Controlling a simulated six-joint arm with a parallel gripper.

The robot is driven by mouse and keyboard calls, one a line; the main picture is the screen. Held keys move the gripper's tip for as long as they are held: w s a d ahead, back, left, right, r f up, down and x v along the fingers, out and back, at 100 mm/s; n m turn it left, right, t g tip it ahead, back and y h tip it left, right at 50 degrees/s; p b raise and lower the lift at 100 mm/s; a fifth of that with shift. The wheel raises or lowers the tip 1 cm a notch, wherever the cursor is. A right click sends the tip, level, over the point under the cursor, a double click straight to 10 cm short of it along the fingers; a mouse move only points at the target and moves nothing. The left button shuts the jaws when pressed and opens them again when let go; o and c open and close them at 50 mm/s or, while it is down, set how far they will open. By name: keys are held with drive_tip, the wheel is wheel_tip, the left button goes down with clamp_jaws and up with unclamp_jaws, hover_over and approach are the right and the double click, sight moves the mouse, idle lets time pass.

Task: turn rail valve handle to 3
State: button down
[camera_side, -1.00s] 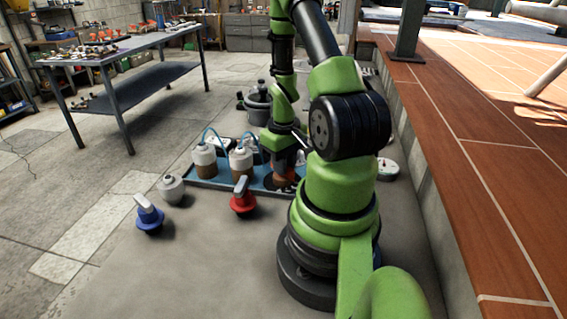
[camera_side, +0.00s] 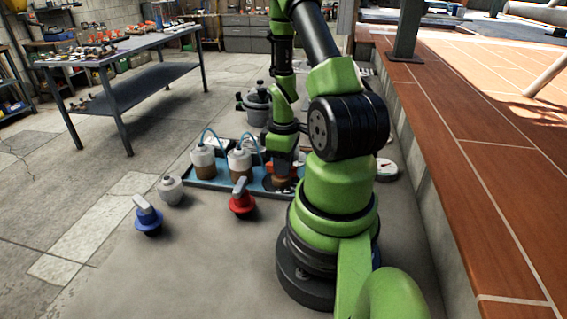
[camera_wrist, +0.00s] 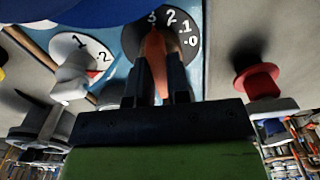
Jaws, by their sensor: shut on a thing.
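The orange valve handle (camera_wrist: 154,58) stands over a black dial (camera_wrist: 190,42) marked 0, 1, 2 and 3 in the wrist view. Its far end lies close to the 3. My gripper (camera_wrist: 156,72) is shut on the handle, with one dark finger along each side. In the side view my gripper (camera_side: 284,168) points down at the blue panel's right part. My arm and gripper hide most of the handle and dial there, so its angle cannot be read from that side.
A white dial (camera_wrist: 90,50) with a pale handle sits left of the black dial. Two bottles with blue tubes (camera_side: 203,162) stand on the blue panel (camera_side: 205,184). A red knob (camera_side: 242,203) and a blue knob (camera_side: 148,221) stand on the floor in front. A raised tiled ledge runs along the right.

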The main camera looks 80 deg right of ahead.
idle(0.3)
drive_tip(key=c, duration=1.1)
unclamp_jaws()
wheel_tip(320, 180, up, 10)
